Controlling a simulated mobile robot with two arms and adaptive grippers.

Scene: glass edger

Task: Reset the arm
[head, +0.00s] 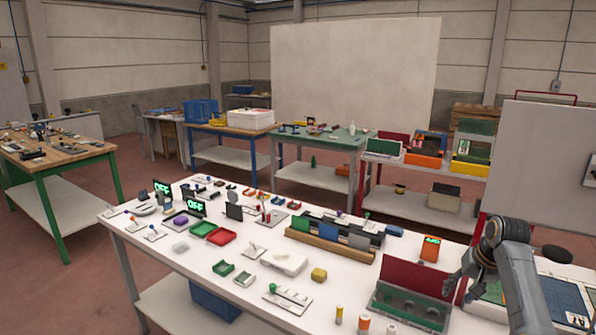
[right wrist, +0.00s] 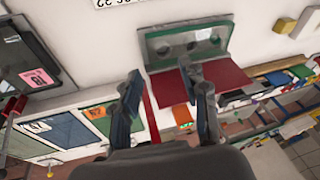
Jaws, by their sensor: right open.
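My right arm comes in at the right of the head view. Its grey gripper (head: 461,288) points down beside the green case with a raised dark red lid (head: 413,277) on the white table (head: 225,262). In the right wrist view the two fingers of the gripper (right wrist: 166,90) are spread apart with nothing between them. The green case (right wrist: 188,42) and its red panel (right wrist: 172,90) lie beyond the fingertips there. Whether the fingers touch the case cannot be told. My left gripper is not in view.
An orange device (head: 430,248) stands behind the red lid. A rack of grey and blue panels (head: 335,235) is left of it. Small cylinders (head: 364,322) stand at the front edge. A panelled tray (head: 565,300) lies right of my arm.

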